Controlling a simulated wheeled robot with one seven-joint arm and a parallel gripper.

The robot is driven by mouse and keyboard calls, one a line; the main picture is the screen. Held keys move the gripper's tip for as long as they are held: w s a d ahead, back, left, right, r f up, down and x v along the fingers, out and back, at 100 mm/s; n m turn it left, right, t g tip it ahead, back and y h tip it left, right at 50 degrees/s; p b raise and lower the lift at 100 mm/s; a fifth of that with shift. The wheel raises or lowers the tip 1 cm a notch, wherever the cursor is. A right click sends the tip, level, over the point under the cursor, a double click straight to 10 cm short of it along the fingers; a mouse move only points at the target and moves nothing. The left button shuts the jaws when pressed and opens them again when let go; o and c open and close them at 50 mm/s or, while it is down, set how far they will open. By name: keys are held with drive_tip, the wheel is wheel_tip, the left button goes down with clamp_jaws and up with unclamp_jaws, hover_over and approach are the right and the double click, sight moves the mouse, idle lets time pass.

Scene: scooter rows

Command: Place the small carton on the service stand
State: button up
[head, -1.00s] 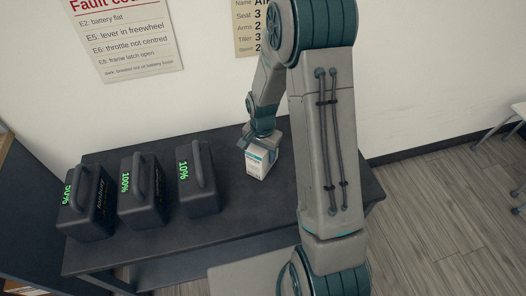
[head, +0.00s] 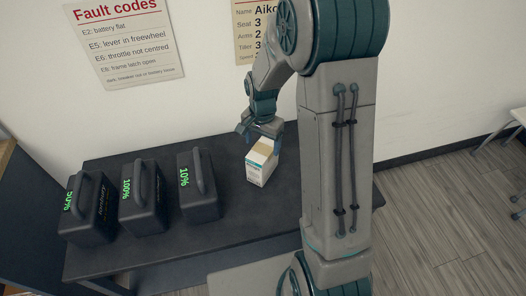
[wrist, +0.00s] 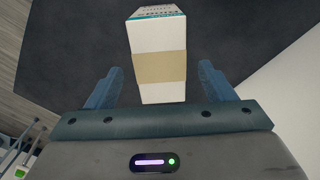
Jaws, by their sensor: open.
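The small carton (head: 261,164) stands upright on the dark table (head: 240,216), right of the black battery packs. It is white with teal print and a tan band over its top. My gripper (head: 261,138) is just above and behind the carton in the head view, its jaws apart. In the wrist view the carton (wrist: 158,52) lies between the two blue fingers (wrist: 160,85), with a gap on each side. I cannot tell whether the dark table is the service stand.
Three black battery packs (head: 145,195) with handles stand in a row on the table's left, reading 50%, 100% and 10%. A wall with two posters (head: 124,42) is behind. Bare table lies in front of the carton.

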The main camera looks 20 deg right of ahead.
wheel_tip(320, 180, up, 4)
drive_tip(key=shift+s+r, duration=0.1)
drive_tip(key=s+r+n+t, duration=0.1)
drive_tip(key=s+r+n, duration=0.3)
drive_tip(key=s, duration=0.5)
drive_tip(key=s+r+n+t, duration=0.1)
drive_tip(key=s+r+n, duration=0.4)
drive_tip(key=s+r, duration=0.2)
drive_tip(key=s, duration=0.2)
drive_tip(key=shift+s+r, duration=0.25)
drive_tip(key=shift+s, duration=0.1)
wheel_tip(320, 180, up, 8)
drive_tip(key=p, duration=0.7)
drive_tip(key=shift+t, duration=0.4)
drive_tip(key=shift+w+d+f, duration=0.1)
